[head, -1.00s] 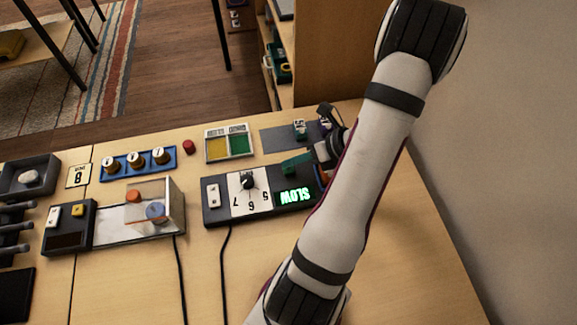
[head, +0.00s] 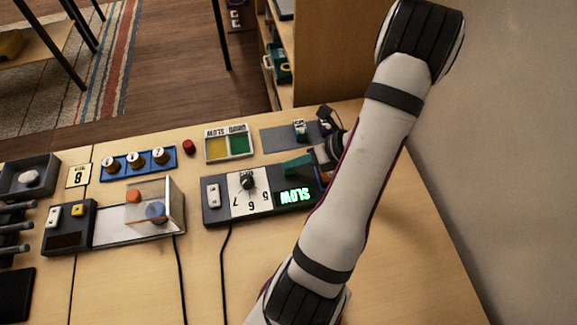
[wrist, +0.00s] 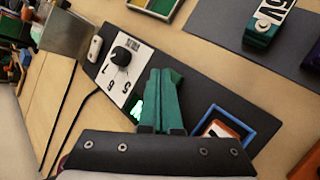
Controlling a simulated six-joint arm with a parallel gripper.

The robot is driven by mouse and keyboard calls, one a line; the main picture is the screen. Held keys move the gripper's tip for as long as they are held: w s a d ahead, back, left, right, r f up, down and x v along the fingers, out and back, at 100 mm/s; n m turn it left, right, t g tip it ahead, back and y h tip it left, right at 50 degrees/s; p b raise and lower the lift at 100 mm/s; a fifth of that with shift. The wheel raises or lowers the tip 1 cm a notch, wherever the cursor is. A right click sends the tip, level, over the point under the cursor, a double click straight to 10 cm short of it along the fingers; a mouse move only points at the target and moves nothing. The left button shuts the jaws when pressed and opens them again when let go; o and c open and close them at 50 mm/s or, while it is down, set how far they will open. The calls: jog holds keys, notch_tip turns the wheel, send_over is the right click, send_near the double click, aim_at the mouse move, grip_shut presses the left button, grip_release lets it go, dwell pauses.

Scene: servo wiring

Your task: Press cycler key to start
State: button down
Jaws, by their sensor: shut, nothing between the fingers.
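A dark control box (head: 225,207) with a white key (head: 213,194), a black knob (head: 247,182) on a numbered dial and a lit green display (head: 294,196) reading SLOW stands in the middle. A second box (head: 66,240) at left has a white key (head: 55,214), a yellow key (head: 78,210) and a dark display. I cannot tell which is the cycler. My gripper (head: 290,168), with green fingers, is shut and empty over the display end of the middle box. In the wrist view its fingers (wrist: 160,84) partly hide the display; contact is unclear.
A blue-rimmed slot (wrist: 222,130) holding an orange-and-white piece is beside the fingers. A yellow-and-green tray (head: 229,144), red button (head: 189,147) and grey mat (head: 278,139) lie behind. A clear cover (head: 168,202) stands at left. Front table is clear except cables.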

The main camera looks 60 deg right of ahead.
aim_at(293, 170)
jog(key=shift+f, duration=0.5)
dwell(0.4)
jog(key=shift+r, duration=0.95)
jog(key=shift+r, duration=2.5)
